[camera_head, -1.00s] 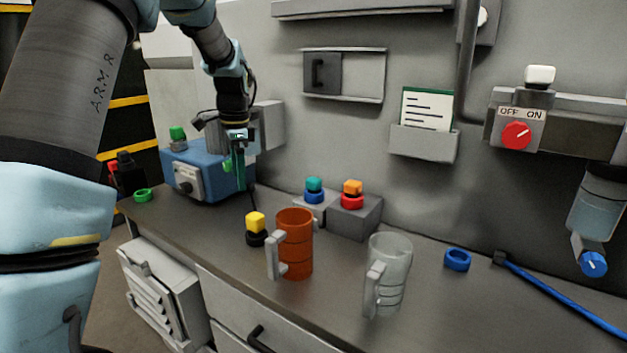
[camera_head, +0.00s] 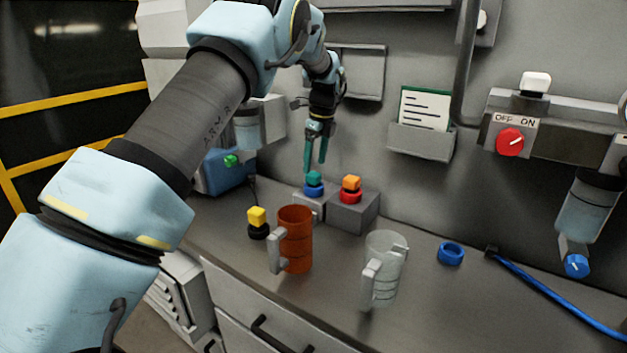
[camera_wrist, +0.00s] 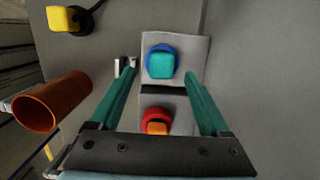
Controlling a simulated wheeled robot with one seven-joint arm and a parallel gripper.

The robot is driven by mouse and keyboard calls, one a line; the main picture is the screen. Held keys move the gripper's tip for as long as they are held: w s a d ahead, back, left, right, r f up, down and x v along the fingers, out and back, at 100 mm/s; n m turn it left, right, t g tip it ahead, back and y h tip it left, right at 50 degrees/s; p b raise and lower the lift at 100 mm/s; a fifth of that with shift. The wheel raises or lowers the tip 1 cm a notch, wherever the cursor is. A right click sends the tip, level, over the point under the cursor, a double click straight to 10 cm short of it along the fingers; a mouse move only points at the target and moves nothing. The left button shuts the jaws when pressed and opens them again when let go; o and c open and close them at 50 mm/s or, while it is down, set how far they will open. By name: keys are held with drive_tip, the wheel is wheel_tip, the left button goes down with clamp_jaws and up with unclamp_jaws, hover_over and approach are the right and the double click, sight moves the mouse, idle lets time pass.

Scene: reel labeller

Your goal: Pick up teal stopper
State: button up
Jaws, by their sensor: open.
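The teal stopper (camera_head: 314,178) sits on a blue ring (camera_head: 313,190) on top of a grey block (camera_head: 309,205) near the wall. In the wrist view the teal stopper (camera_wrist: 160,65) lies ahead, between the lines of the two fingers, with the blue ring (camera_wrist: 150,50) around its base. My gripper (camera_head: 316,166) is open and empty, pointing down just above the stopper. In the wrist view my gripper's green fingers (camera_wrist: 160,75) stand apart on either side of it. I see no contact with the stopper.
An orange stopper (camera_head: 351,182) in a red ring stands on the neighbouring block (camera_head: 352,212). A yellow stopper (camera_head: 257,217), a brown mug (camera_head: 295,240) and a clear mug (camera_head: 383,268) stand nearer the front. A blue ring (camera_head: 451,253) lies to the right. The wall is close behind.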

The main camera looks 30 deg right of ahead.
sight(313, 173)
drive_tip(key=shift+w+a+f+p, duration=0.1)
drive_tip(key=shift+w+f+p, duration=0.1)
drive_tip(key=shift+f+p, duration=0.8)
drive_tip(key=shift+w+f+p, duration=0.15)
drive_tip(key=shift+f+p, duration=0.2)
drive_tip(key=shift+f, duration=1.2)
clamp_jaws()
